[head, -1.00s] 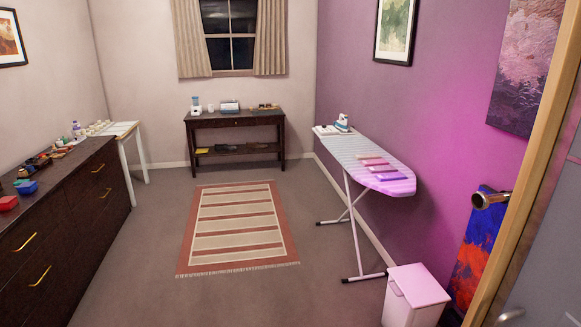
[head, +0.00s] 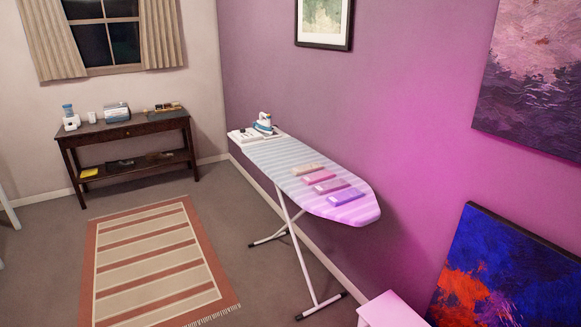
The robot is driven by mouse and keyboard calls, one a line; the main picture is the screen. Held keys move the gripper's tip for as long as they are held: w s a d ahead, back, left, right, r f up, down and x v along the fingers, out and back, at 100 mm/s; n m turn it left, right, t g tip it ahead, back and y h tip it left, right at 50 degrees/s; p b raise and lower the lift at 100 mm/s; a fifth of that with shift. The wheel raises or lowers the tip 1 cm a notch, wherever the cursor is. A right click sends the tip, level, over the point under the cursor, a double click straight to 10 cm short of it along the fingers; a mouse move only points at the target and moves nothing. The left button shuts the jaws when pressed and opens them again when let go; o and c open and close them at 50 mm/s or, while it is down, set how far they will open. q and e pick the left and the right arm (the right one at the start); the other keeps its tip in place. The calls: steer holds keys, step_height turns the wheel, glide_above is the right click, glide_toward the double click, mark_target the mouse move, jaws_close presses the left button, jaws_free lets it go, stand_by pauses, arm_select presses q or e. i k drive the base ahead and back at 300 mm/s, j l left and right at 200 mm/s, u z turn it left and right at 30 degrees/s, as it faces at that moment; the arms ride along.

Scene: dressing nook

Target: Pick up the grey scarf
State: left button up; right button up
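Several small folded cloths lie in a row across the ironing board (head: 270,160). The one nearest the iron is beige (head: 306,169). Then come a pink one (head: 318,177), a mauve one (head: 331,186) and, nearest the rounded end, a violet one (head: 346,196). Pink light falls on this end of the board, so I cannot tell which cloth is the grey scarf. Neither of my grippers is in view.
An iron (head: 263,123) stands at the board's far end. A dark console table (head: 130,131) holds small items below the window. A striped rug (head: 155,260) lies on the floor.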

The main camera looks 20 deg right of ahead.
mark_target(322, 188)
steer(key=i+j+z, duration=0.1)
steer(key=i+z, duration=0.3)
steer(key=i+j+z, duration=0.2)
steer(key=i+z, duration=0.25)
steer(key=i+j+z, duration=0.25)
steer(key=z, duration=0.15)
steer(key=i+j+z, duration=0.25)
steer(key=j+z, duration=0.15)
steer(key=j, duration=0.1)
